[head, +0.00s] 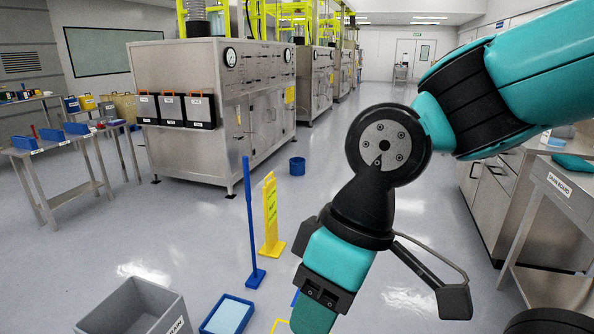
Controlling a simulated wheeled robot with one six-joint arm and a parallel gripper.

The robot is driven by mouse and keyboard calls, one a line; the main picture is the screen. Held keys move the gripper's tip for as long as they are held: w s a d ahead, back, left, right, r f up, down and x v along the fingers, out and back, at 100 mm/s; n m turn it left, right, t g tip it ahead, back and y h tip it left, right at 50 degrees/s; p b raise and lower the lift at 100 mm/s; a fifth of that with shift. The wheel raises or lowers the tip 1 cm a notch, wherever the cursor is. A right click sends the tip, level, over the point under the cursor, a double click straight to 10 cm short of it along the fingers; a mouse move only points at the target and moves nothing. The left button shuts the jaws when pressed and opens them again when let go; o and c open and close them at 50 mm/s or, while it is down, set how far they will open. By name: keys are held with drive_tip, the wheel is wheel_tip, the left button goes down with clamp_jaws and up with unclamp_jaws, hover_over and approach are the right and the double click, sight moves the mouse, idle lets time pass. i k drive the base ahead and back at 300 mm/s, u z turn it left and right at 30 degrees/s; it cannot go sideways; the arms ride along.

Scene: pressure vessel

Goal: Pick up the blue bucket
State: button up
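A small blue bucket (297,166) stands upright on the grey floor, near the right side of the closest steel machine. It looks small and far off, and nothing covers it. My arm reaches in from the upper right and bends down through the middle of the view to the bottom edge. My gripper's fingers do not show, so I cannot see whether they are open or shut. The bucket is further away than the visible arm and apart from it.
A yellow floor sign (270,218) and an upright blue pole (251,220) stand on the floor before the bucket. A grey bin (138,305) and a blue tray (228,313) are at the bottom. Steel tables (72,148) stand left, a steel bench (556,185) right.

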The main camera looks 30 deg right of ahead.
sight(297, 165)
drive_tip(key=z, duration=0.85)
drive_tip(key=i, duration=7.95)
drive_tip(key=u, duration=2.3)
drive_tip(key=i, duration=0.85)
